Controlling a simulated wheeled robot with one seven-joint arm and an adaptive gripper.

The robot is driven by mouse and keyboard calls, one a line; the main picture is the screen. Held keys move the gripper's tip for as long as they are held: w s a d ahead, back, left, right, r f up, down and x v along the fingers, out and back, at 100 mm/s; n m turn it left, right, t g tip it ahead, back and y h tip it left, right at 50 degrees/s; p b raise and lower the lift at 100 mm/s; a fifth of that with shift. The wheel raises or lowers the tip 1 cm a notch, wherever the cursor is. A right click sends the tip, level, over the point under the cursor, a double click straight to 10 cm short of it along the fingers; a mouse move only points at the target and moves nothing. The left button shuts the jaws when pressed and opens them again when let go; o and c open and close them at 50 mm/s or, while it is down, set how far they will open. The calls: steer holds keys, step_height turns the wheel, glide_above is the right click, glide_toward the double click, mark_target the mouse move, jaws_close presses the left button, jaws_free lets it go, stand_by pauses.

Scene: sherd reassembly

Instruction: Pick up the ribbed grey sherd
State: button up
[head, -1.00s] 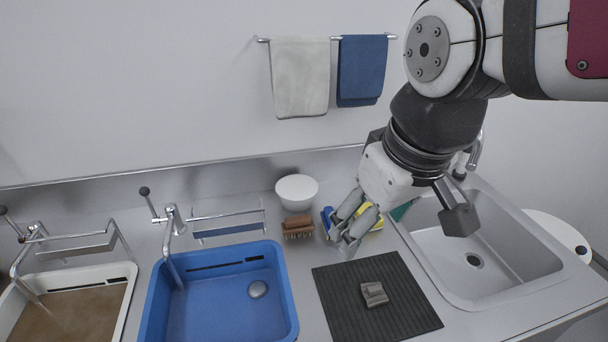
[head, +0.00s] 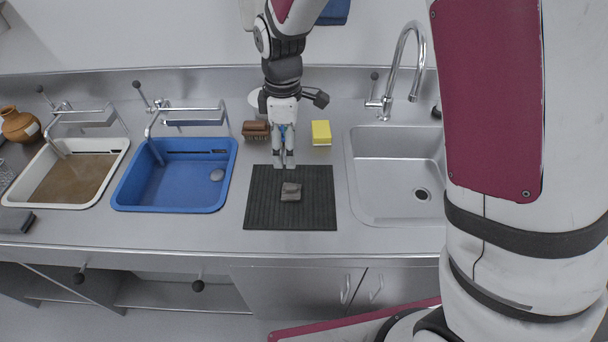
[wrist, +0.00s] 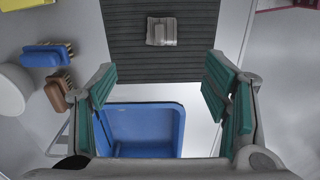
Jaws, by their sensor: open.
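The sherd lies beyond the fingertips there.
A blue basin (head: 172,185) and a white basin (head: 42,195) of brown water are at left. A steel sink (head: 380,185) is at right. A brown brush (head: 256,129) and yellow sponge (head: 321,132) flank my gripper. A blue brush (wrist: 45,56) shows in the wrist view.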

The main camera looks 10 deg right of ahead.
mark_target(289, 188)
steer(key=f+p, duration=0.1)
steer(key=f, duration=0.6)
steer(key=f+p, duration=0.1)
steer(key=f, duration=0.6)
steer(key=shift+s+f, duration=0.2)
steer(key=shift+f, duration=0.15)
steer(key=c, duration=1.2)
